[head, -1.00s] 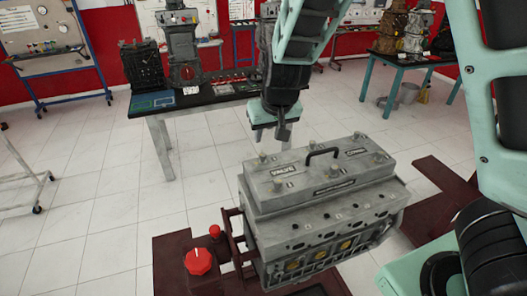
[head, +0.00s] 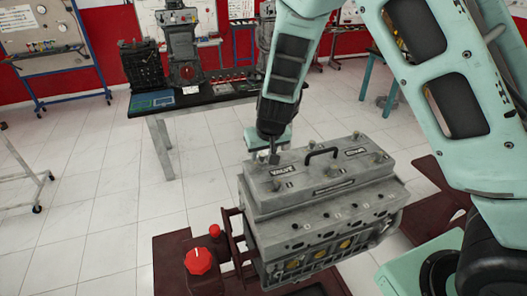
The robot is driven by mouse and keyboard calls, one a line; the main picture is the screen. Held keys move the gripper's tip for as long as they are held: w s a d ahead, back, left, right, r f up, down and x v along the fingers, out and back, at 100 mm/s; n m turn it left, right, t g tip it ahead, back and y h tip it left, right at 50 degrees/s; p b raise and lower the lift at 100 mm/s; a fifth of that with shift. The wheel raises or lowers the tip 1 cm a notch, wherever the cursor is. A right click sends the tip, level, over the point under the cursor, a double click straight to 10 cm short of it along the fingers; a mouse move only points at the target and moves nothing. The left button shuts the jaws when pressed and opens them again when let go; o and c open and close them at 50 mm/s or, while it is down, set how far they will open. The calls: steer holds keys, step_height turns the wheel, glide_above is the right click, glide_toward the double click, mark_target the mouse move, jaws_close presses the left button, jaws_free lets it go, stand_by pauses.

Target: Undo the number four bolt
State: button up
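The engine block's grey valve cover (head: 310,195) has a black handle and several bolts standing along its top. A front-left bolt (head: 277,184), a front-middle bolt (head: 333,171) and a front-right bolt (head: 375,159) show. A back-right bolt (head: 356,136) also shows. The small number marks are too small to read, so I cannot tell which bolt is number four. My gripper (head: 273,157) points down over the back-left corner of the cover, beside or in front of the back-left bolt, which it seems to hide. Its fingers look close together; whether they touch the bolt is unclear.
The engine sits on a dark red stand (head: 180,250) with a red knob (head: 198,261) and a smaller red button (head: 214,230) at left. A black-topped table (head: 215,97) with engine parts stands behind.

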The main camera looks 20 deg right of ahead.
jaws_close()
